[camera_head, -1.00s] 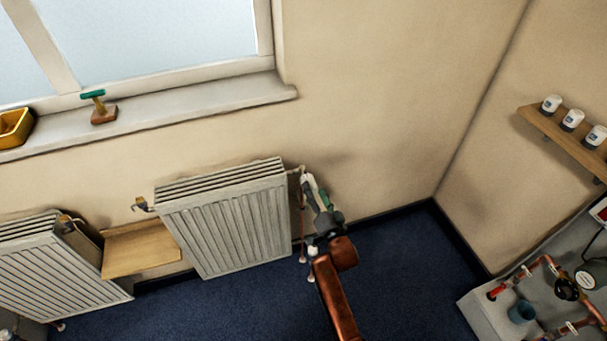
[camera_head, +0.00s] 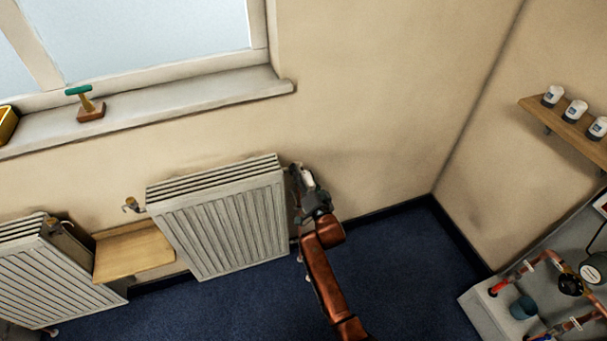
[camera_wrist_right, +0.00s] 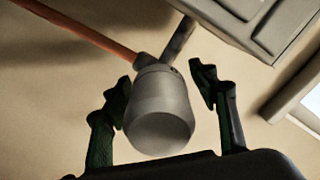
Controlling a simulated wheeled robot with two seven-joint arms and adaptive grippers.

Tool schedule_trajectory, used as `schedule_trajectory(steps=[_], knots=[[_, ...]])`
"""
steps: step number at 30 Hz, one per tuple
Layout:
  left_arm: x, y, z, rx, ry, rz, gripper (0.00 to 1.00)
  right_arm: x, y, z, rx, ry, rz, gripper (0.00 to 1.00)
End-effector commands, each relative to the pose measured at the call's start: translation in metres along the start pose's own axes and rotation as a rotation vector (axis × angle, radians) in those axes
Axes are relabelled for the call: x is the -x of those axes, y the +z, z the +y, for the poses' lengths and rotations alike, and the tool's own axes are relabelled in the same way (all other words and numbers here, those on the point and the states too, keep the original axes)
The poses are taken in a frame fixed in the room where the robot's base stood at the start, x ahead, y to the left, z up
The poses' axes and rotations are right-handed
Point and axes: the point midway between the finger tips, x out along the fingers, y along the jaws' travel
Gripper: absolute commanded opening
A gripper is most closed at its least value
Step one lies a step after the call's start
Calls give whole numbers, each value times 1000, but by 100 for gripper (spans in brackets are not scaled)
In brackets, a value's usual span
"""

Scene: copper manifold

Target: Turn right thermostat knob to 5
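The right thermostat knob (camera_wrist_right: 160,112) is a grey, rounded cylinder on a pipe fitting, seen in the right wrist view. Its markings cannot be read. My right gripper (camera_head: 299,177) is at the upper right end of the right radiator (camera_head: 222,225) in the head view and hides the knob there. In the wrist view its two dark green fingers stand apart, one on each side of the knob. The left finger is very close to the knob; a narrow gap shows at the right one. Contact cannot be told. My left gripper is not in view.
A copper-coloured pipe (camera_wrist_right: 85,32) runs to the fitting. A wooden shelf (camera_head: 133,252) sits between the two radiators, with another valve (camera_head: 131,204) above it. A bench with copper pipework (camera_head: 480,309) stands at the right. The blue floor between is clear.

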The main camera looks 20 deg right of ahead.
Motion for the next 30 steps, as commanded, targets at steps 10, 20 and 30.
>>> schedule_trajectory(steps=[10,20,30], knots=[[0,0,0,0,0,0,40,0,0,1,0,1,0,28],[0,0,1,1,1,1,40,1,-2,3,1,1,0,11],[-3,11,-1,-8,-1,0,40,1,-1,1,73,3,0,11]])
